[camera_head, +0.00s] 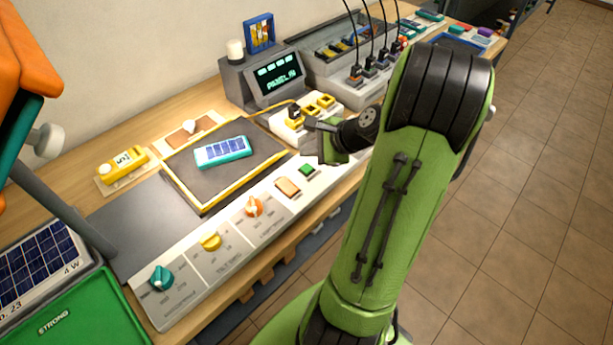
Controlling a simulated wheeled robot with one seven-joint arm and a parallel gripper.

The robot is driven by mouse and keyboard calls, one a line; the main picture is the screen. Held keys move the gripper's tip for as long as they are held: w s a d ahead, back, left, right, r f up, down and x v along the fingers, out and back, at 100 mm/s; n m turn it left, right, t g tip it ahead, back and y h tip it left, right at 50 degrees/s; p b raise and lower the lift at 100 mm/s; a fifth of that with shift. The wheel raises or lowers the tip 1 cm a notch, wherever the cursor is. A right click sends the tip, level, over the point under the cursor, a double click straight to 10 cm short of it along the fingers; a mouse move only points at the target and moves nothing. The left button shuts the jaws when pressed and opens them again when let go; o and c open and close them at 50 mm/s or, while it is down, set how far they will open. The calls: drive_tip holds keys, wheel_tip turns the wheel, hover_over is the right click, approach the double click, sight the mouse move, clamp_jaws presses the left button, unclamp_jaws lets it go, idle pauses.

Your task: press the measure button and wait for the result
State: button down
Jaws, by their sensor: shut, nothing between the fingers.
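A sloped white control strip (225,262) runs along the bench front. It carries a teal knob (161,278), a yellow knob (210,241), an orange knob (253,206), a tan push button (288,187) and a green push button (307,169). The button labels are too small to read, so I cannot tell which one is the measure button. A teal-edged solar panel (222,151) lies on the yellow-rimmed dark plate (252,169). My gripper (318,130) is shut and empty, beyond the green button and apart from it.
Yellow plug blocks (308,108) stand beside my gripper. A yellow meter (123,165) lies left of the plate. A green tray (85,318) and a larger solar panel (40,262) are at lower left. Cabled sockets (371,72) stand at the back. Tiled floor (530,170) is clear at right.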

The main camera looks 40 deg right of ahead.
sight(309, 170)
drive_tip(key=shift+f+b, duration=0.4)
drive_tip(key=shift+f, duration=1)
idle(0.8)
drive_tip(key=shift+f, duration=0.4)
drive_tip(key=shift+f+b, duration=0.3)
drive_tip(key=shift+f, duration=0.1)
idle(0.3)
drive_tip(key=shift+r, duration=0.15)
drive_tip(key=shift+r+p, duration=0.7)
drive_tip(key=shift+p, duration=0.25)
wheel_tip(309, 170, up, 5)
drive_tip(key=p, duration=0.5)
drive_tip(key=shift+r, duration=0.15)
